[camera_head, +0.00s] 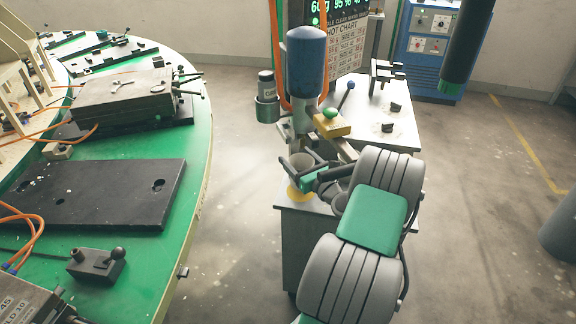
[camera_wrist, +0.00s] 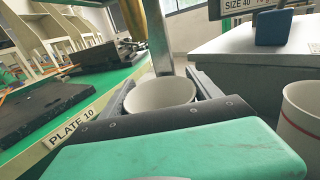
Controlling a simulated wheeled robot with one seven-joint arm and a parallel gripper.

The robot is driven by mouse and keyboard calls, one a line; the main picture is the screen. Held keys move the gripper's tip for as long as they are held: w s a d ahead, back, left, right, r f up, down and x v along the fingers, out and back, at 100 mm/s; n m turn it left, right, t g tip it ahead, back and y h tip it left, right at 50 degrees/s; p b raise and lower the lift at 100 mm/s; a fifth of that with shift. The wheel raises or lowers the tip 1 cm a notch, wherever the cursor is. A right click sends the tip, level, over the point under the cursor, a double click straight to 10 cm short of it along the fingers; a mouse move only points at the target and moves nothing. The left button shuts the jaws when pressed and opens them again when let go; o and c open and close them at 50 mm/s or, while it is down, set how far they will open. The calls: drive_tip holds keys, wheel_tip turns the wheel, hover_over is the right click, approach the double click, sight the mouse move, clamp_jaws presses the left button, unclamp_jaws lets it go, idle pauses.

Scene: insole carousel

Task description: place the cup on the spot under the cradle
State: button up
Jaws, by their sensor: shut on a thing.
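A plain pale cup (camera_head: 302,167) is between the fingers of my gripper (camera_head: 299,160), which is shut on it. The cup looks about upright. In the wrist view the white cup (camera_wrist: 160,96) fills the gap between the two dark fingers. A round yellow spot (camera_head: 293,193) shows on the stand top, just below the cup in the picture; my gripper and the cup hide part of it. Above is a blue cylinder (camera_head: 306,62) on a post. A ring-shaped holder (camera_head: 267,110) on its left holds a grey can (camera_head: 266,84); I cannot tell which part is the cradle.
A second cup with a red stripe (camera_wrist: 302,118) stands close at the right in the wrist view. A yellow block (camera_head: 332,126) with a green knob sits above my gripper. The green round table (camera_head: 190,150) with black plates lies left, across a clear floor gap.

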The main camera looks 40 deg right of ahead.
sight(295, 164)
wheel_tip(295, 164, down, 3)
drive_tip(key=shift+a+f+b, duration=0.1)
drive_tip(key=shift+f+b, duration=0.05)
drive_tip(key=shift+b, duration=1)
drive_tip(key=shift+r, duration=0.25)
drive_tip(key=shift+f, duration=0.15)
drive_tip(key=o, duration=1.3)
drive_tip(key=shift+o, duration=0.2)
